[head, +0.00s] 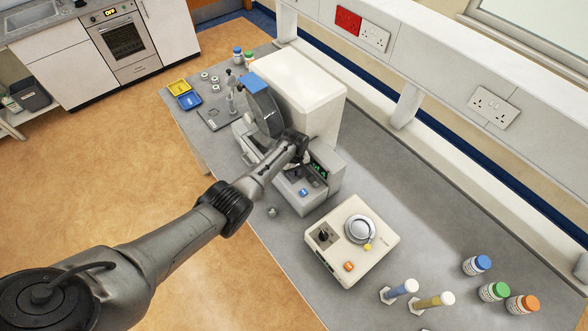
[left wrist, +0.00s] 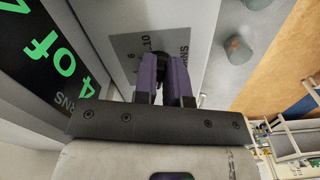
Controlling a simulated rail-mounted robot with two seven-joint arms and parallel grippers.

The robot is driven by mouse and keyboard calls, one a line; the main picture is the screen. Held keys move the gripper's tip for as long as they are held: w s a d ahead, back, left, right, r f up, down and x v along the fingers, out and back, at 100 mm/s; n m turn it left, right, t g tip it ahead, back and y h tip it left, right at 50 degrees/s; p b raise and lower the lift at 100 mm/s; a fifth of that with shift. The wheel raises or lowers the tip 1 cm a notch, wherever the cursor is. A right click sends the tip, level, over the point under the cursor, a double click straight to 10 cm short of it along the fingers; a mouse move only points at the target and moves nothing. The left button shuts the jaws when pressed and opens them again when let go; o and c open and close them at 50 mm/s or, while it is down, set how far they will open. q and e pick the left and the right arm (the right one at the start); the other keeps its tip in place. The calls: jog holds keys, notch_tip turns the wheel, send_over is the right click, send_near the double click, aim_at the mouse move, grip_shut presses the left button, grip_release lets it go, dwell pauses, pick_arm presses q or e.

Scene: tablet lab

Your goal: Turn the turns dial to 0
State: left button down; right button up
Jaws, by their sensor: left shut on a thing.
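The dial sits on a grey plate (left wrist: 128,45) marked with numbers such as 6 and 10 and part of the word TURNS. The fingers hide most of the dial, so its pointer cannot be read. A dark display (left wrist: 48,50) beside it shows green text with "4 of". My right gripper is not in view.
A cream box (head: 375,255) with a round pan stands right of the press. Capped bottles (head: 494,291) and two cylinders (head: 433,301) stand farther right. Blue and yellow trays (head: 188,101) lie at the bench's far left. A small grey object (head: 271,211) lies near the front edge.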

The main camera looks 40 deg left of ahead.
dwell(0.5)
pick_arm(q)
jog(key=c, duration=1.2)
grip_release()
jog(key=shift+r, duration=0.3)
jog(key=shift+r+p, duration=0.5)
jog(key=shift+r, duration=6.1)
